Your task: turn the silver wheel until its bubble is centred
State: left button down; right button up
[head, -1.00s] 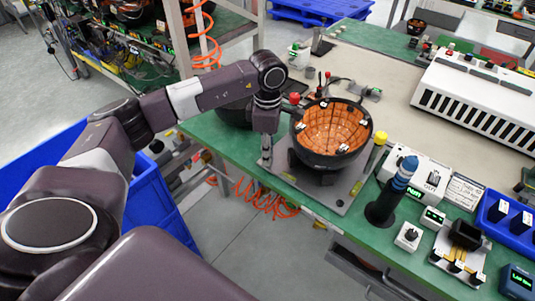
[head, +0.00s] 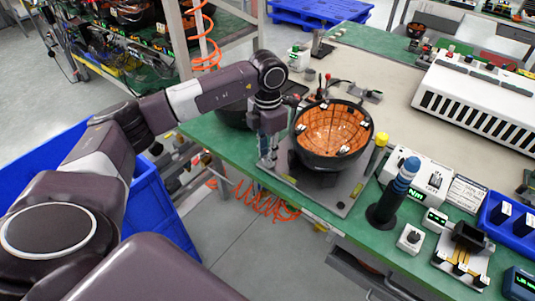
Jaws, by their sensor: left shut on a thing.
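My left gripper (head: 267,160) points down at the left edge of the grey base plate (head: 332,200), beside the black bowl (head: 335,160) with the copper-coloured inside. It is shut on the silver wheel, which the fingers mostly hide. Small yellowish marks (head: 290,179) show on the plate just right of the gripper. I cannot make out which is the bubble vial or where the bubble sits. My right gripper is not in view.
A dark blue-topped tool (head: 390,195) stands upright right of the plate, near a yellow-capped post (head: 377,150). Small boxes with displays (head: 433,221) and a blue bin (head: 508,220) are farther right. Orange coiled hose (head: 265,203) hangs below the bench's green edge.

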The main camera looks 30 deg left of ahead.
pick_arm(q)
jog(key=shift+w+r, duration=0.1)
jog(key=shift+r, duration=0.05)
dwell(0.3)
jog(key=c, duration=1.7)
grip_release()
notch_tip(320, 180, up, 12)
jog(key=shift+f, duration=0.1)
